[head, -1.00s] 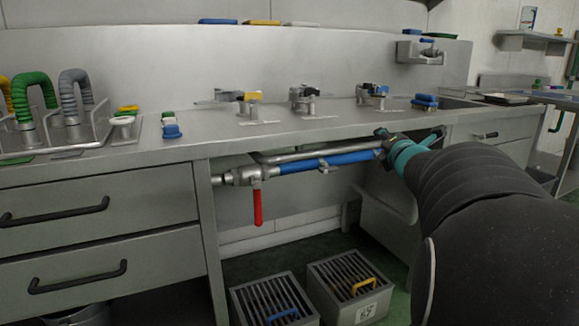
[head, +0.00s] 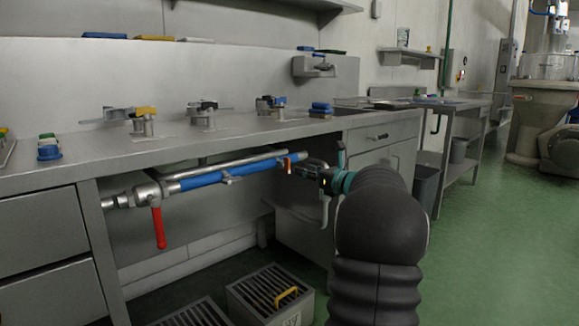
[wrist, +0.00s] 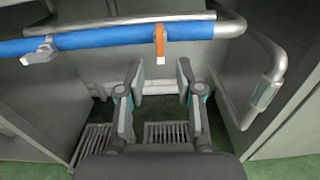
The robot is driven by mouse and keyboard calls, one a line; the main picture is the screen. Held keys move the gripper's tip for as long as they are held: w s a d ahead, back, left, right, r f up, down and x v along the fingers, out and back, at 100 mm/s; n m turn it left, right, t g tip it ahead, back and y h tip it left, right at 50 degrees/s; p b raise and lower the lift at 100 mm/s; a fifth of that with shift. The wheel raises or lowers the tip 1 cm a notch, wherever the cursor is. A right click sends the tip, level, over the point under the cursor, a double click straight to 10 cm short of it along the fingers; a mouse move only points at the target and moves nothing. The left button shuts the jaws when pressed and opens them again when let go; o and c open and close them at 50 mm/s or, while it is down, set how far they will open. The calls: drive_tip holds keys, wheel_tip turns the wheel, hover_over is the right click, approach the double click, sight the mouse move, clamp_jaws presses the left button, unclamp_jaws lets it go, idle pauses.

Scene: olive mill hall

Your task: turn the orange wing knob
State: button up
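The orange wing knob (wrist: 159,39) sits on the blue pipe (wrist: 95,40) under the counter, with a pale tip hanging below it in the wrist view. In the head view it is a small orange spot (head: 292,160) at the right end of the blue pipe (head: 215,176), partly hidden by my gripper (head: 309,169). In the wrist view my gripper (wrist: 161,77) is open and empty. Its two fingertips are spread below the knob in the picture and apart from it.
A red lever (head: 159,228) hangs from the pipe at the left. A metal rail (wrist: 232,25) curves right of the knob. Grated boxes (head: 262,296) stand on the floor below. The counter (head: 240,125) lies above; green floor is open at right.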

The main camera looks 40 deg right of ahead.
sight(289, 165)
drive_tip(key=w, duration=0.7)
drive_tip(key=shift+w+a, duration=0.3)
clamp_jaws()
